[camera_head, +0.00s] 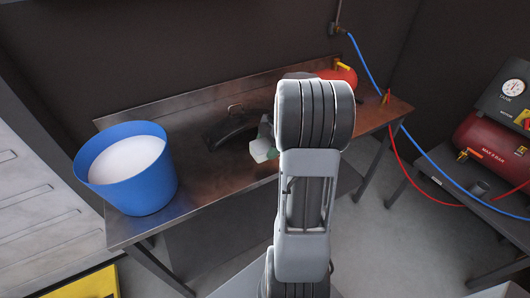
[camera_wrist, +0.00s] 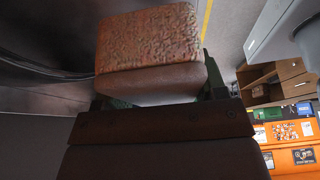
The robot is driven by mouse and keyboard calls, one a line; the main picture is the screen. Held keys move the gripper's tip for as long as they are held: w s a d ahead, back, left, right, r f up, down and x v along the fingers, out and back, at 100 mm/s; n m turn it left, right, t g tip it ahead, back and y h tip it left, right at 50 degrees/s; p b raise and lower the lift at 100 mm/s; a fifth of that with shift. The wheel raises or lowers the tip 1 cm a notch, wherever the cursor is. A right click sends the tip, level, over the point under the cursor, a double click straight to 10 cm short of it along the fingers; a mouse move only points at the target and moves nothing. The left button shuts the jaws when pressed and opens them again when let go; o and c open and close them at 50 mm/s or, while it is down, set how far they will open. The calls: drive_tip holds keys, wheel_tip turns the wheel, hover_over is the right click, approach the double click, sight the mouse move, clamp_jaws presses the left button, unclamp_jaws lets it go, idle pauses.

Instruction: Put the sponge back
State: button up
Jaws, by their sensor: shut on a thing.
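The sponge (camera_wrist: 150,45) is a block with a rough orange-brown face and a paler, smoother body. In the wrist view it sits between the green fingers of my gripper (camera_wrist: 155,85), which is shut on it. In the head view the sponge shows as a small pale block (camera_head: 260,150) above the middle of the metal workbench (camera_head: 215,185), just left of my arm. My gripper (camera_head: 268,142) is mostly hidden there behind my arm. A blue bucket (camera_head: 145,192) with white contents stands on the left end of the bench.
A black curved part (camera_head: 233,132) lies on the bench behind the sponge. A red item (camera_head: 340,75) is at the back right. A red compressor (camera_head: 490,140) with red and blue hoses stands at the right.

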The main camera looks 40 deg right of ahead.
sight(265, 148)
drive_tip(key=shift+w+d+f, duration=0.25)
drive_tip(key=shift+w+f, duration=0.4)
drive_tip(key=shift+f, duration=0.2)
drive_tip(key=shift+w+d+f, duration=0.25)
drive_tip(key=shift+w+f, duration=0.35)
drive_tip(key=shift+f, duration=1.6)
drive_tip(key=shift+f, duration=0.15)
drive_tip(key=o, duration=0.8)
drive_tip(key=shift+o, duration=0.2)
